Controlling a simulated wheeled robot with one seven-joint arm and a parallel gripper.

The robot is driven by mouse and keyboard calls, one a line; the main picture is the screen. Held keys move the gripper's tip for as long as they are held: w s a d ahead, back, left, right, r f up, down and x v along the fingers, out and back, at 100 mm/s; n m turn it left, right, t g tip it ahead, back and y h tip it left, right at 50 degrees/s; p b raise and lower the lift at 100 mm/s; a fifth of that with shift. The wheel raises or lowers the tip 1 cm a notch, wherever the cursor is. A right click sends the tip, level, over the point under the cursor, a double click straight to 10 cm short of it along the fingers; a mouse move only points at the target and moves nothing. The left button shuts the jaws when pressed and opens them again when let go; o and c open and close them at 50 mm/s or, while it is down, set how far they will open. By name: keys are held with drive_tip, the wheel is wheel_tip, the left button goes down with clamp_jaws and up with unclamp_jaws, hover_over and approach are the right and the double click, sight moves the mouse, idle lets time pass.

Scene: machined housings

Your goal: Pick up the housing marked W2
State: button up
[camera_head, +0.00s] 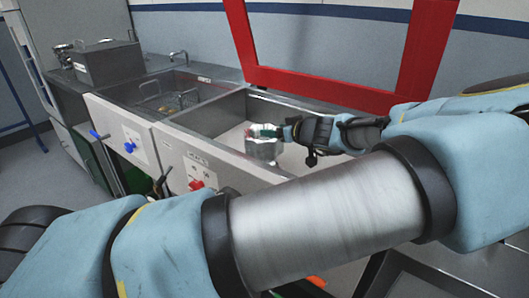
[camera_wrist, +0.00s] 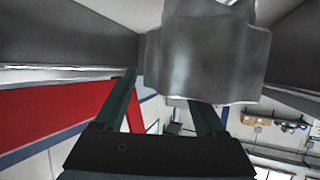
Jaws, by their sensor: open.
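A grey metal housing (camera_head: 262,150) stands in the right basin (camera_head: 225,118) in the head view. No W2 mark can be read on it. In the wrist view the housing (camera_wrist: 205,65) is large and close, filling the upper middle. My gripper (camera_head: 270,132) reaches in from the right at the housing's upper part, with its jaws open. In the wrist view the left finger lies beside the housing's left side. The tip of the right finger is hidden behind the housing, so I cannot tell whether either finger touches it.
The basin walls rise around the housing. A left basin (camera_head: 180,98) holds a wire basket (camera_head: 172,101). A metal box (camera_head: 107,60) stands on the counter at the far left. A red frame (camera_head: 330,85) stands behind the right basin. My forearm crosses the foreground.

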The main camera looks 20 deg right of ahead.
drive_tip(key=shift+c, duration=0.4)
clamp_jaws()
idle(1.0)
